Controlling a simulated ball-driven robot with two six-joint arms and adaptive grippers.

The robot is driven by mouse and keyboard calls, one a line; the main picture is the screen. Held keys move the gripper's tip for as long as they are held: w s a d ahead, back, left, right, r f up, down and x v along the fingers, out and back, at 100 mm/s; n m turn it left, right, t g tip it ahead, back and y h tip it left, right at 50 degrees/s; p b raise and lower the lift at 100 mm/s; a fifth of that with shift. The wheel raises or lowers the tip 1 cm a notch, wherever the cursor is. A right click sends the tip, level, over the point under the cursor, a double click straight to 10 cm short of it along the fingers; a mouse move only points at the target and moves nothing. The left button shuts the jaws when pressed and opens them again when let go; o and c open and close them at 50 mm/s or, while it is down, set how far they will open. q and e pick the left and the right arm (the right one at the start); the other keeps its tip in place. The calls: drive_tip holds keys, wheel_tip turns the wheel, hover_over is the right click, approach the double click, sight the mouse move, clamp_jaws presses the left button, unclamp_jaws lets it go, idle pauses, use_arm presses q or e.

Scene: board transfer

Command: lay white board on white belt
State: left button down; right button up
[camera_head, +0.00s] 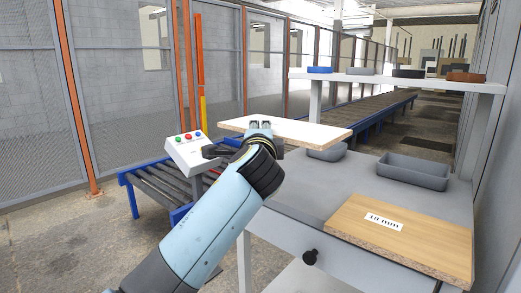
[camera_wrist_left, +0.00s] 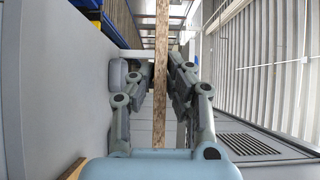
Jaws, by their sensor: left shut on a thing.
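The white board (camera_head: 310,133) is held level above the grey table's far left part; its top is white and its edge is raw chipboard. My left gripper (camera_head: 260,125) is shut on the board's near edge. In the left wrist view the board (camera_wrist_left: 161,70) shows edge-on between the two fingers (camera_wrist_left: 161,85). No belt that is clearly white shows. A roller conveyor (camera_head: 165,183) with dark rollers and a blue frame stands to the left, partly behind my arm. My right gripper is not in view.
The grey table (camera_head: 300,190) holds a wood-coloured board (camera_head: 410,235) labelled "10 mm", a grey tray (camera_head: 413,172) and a second bin (camera_head: 327,153). A shelf (camera_head: 400,82) with small bowls stands above. A button box (camera_head: 192,150) stands by the conveyor. Mesh fencing (camera_head: 125,85) runs behind.

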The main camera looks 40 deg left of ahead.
use_arm(q)
wheel_tip(320, 180, up, 7)
drive_tip(key=p, duration=0.6)
drive_tip(key=shift+r, duration=0.1)
